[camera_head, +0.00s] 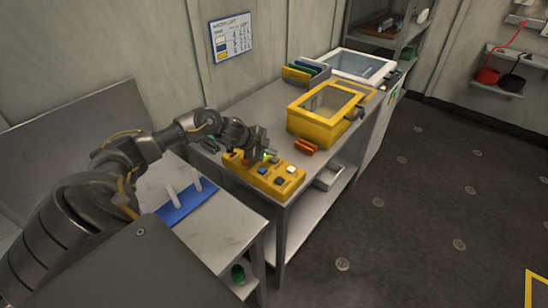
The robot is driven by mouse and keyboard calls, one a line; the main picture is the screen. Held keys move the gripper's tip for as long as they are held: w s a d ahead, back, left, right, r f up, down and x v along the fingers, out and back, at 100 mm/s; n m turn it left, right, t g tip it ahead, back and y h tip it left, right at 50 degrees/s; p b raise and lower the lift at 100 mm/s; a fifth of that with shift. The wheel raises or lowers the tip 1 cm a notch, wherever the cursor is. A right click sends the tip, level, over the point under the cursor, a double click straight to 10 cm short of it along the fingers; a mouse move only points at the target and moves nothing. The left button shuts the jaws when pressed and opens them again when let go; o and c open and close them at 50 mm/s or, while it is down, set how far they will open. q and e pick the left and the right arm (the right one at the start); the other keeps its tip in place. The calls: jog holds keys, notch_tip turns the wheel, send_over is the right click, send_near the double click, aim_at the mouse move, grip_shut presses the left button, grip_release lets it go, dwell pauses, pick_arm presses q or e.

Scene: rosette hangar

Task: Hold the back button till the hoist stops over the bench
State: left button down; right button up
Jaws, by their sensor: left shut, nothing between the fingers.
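A yellow control box (263,183) with several coloured buttons lies on the metal bench (247,111). Dark, blue and white buttons show at its near right end. My left gripper (268,157) is shut and empty, with its tips at the far edge of the box, near a yellow-green spot. The gripper hides part of the button rows. I cannot tell which button is the back button or whether the tips press one. The hoist is not in view. My right gripper is not in view.
A rack of coloured folders (304,73) and a white-framed box (356,66) stand behind. A blue holder (188,206) lies on the nearer table. Floor at right is open.

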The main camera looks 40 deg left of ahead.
aim_at(271, 160)
pick_arm(q)
notch_tip(271, 160, up, 5)
jog(key=p, duration=0.5)
dwell(0.5)
